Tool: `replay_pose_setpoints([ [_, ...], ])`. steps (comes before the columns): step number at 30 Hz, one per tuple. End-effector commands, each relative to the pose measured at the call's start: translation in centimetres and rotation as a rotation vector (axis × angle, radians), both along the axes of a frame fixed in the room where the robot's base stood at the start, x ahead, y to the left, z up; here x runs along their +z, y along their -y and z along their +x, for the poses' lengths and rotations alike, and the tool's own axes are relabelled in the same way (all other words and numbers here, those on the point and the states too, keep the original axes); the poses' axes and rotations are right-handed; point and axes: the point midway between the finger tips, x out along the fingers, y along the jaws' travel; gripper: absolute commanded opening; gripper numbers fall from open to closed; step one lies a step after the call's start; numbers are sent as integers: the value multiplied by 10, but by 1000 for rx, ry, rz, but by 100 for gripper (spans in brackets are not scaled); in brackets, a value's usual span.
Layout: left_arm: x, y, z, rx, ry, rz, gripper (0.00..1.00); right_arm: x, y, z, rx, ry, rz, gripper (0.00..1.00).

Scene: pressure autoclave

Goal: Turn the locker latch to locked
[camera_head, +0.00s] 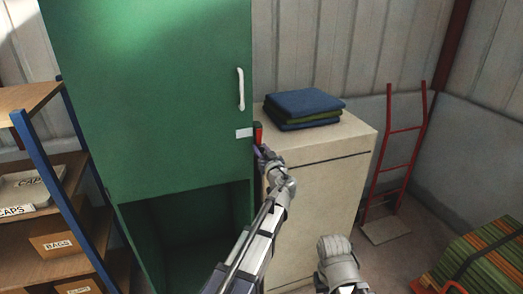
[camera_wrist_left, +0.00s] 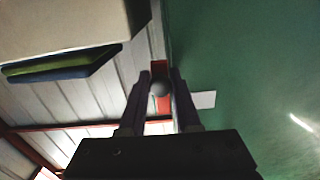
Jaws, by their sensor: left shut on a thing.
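The tall green locker (camera_head: 150,95) has its upper door closed, with a white handle (camera_head: 240,89) near the door's right edge. The red latch (camera_head: 258,131) is at the locker's right edge, beside a small white label (camera_head: 243,133). My left gripper (camera_head: 262,152) is at the latch, just below its red part. In the left wrist view, the fingers of the left gripper (camera_wrist_left: 160,92) are on both sides of a round grey knob (camera_wrist_left: 159,88), with the latch's red part (camera_wrist_left: 158,68) behind it. The fingers partly hide the latch.
A beige cabinet (camera_head: 318,205) stands close on the locker's right, with folded blue and green cloths (camera_head: 303,106) on top. A shelf with boxes (camera_head: 62,240) is at the left. A red hand truck (camera_head: 404,130) leans on the wall. The locker's lower compartment (camera_head: 185,235) is open.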

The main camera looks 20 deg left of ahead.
Motion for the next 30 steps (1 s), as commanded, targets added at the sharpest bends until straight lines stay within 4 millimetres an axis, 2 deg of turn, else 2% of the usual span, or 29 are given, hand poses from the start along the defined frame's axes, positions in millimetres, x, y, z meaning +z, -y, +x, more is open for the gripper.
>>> replay_pose_setpoints([
  [8, 2, -9, -7, 0, -101, 147, 0, 3, 0, 0, 0, 0, 0, 0],
  [30, 25, -36, -24, -2, -492, 730, 0, 25, 0, 0, 0, 0, 0, 0],
])
